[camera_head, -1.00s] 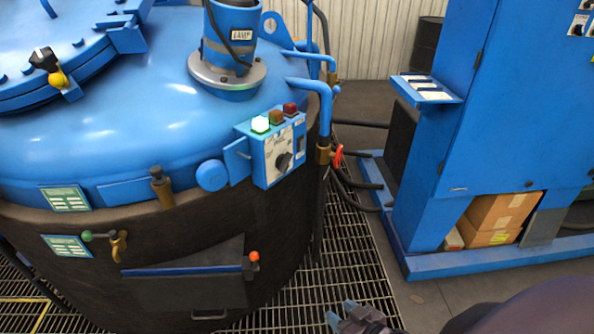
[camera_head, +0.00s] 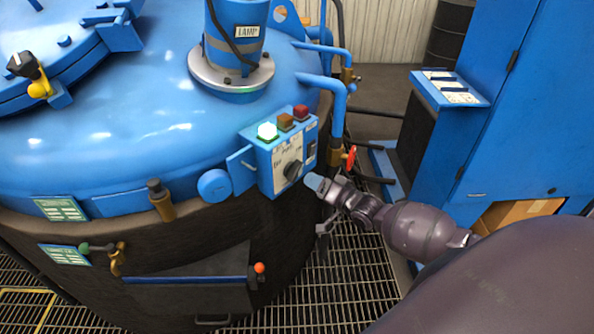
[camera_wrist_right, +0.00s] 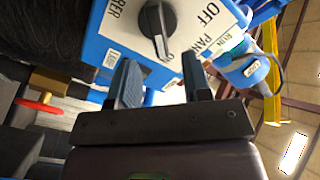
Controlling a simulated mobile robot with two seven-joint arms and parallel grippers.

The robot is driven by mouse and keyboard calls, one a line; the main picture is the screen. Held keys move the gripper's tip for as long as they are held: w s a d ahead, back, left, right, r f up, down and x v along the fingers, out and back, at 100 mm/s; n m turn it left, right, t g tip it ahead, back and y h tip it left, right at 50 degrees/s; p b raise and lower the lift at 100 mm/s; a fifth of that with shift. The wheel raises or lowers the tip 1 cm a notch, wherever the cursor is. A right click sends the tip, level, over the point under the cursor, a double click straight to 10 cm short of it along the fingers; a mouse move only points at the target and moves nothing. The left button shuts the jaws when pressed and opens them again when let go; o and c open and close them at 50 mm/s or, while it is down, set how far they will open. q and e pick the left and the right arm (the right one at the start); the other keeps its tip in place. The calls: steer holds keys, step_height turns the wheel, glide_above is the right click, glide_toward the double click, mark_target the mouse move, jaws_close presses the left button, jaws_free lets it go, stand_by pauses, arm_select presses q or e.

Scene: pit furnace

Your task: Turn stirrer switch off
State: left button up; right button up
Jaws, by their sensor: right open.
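The blue control box (camera_head: 281,155) sits on the side of the blue furnace vessel. My right gripper (camera_head: 314,183) is open and just right of the box, apart from the knob. Its two fingers (camera_wrist_right: 160,85) are spread with nothing between them. My left gripper is not in view.
A pipe with a red-handled valve (camera_head: 349,157) stands right behind my right gripper. A blue cabinet (camera_head: 520,110) with a small ledge (camera_head: 449,90) is at the right. Grating floor (camera_head: 340,280) lies below. A brass fitting (camera_head: 161,200) projects from the vessel's left front.

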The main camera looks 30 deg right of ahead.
mark_target(299, 172)
steer(key=shift+x, duration=3.55)
steer(key=shift+c, duration=0.4)
jaws_close()
